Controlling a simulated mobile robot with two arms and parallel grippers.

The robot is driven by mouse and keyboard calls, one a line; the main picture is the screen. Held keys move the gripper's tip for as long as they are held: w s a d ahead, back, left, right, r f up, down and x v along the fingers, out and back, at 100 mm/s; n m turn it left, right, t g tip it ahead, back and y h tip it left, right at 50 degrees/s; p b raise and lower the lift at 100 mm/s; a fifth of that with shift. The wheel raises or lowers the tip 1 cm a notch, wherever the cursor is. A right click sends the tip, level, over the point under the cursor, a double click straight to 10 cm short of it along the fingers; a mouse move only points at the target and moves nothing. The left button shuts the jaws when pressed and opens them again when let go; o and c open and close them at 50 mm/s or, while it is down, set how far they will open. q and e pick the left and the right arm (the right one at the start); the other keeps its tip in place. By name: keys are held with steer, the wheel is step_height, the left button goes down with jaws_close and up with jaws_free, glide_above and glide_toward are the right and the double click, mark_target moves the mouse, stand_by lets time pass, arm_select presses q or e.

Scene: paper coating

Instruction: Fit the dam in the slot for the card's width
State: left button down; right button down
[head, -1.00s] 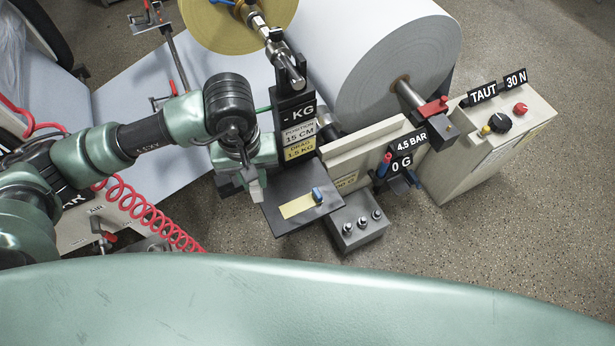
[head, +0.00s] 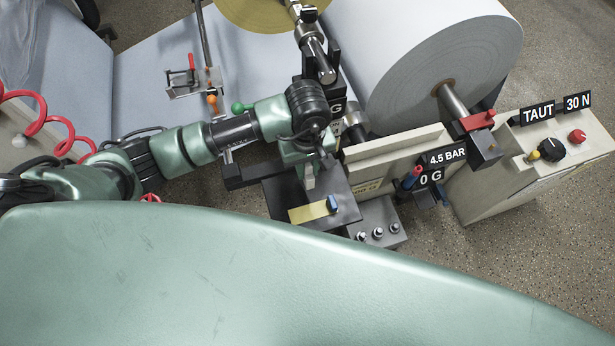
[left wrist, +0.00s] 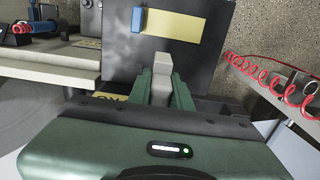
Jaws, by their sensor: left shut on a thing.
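My left gripper (head: 309,164) is shut on a small grey block, which I take to be the dam (head: 309,180). In the left wrist view the grey block (left wrist: 159,68) stands up between the green fingers (left wrist: 158,88). The gripper is over the dark plate (head: 345,190), at its back part. A yellow strip, perhaps the card (head: 307,212), lies on the plate with a small blue piece (head: 332,204) at its right end. They also show in the left wrist view. I cannot make out the slot. My right gripper is not in view.
A white paper roll (head: 440,70) stands behind. A cream beam (head: 385,160) with 4.5 BAR and 0 G signs is right of the plate. A grey box with knobs (head: 378,233) is in front. A red coiled hose (head: 40,115) hangs at left.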

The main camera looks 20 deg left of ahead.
mark_target(307, 180)
arm_select(q)
steer(key=shift+f, duration=0.9)
step_height(307, 180, down, 3)
steer(key=shift+f, duration=0.65)
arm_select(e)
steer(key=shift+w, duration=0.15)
arm_select(q)
steer(key=shift+f, duration=0.2)
steer(key=c, duration=1.3)
jaws_free()
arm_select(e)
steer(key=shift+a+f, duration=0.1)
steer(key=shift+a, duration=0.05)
arm_select(q)
steer(key=shift+r, duration=0.15)
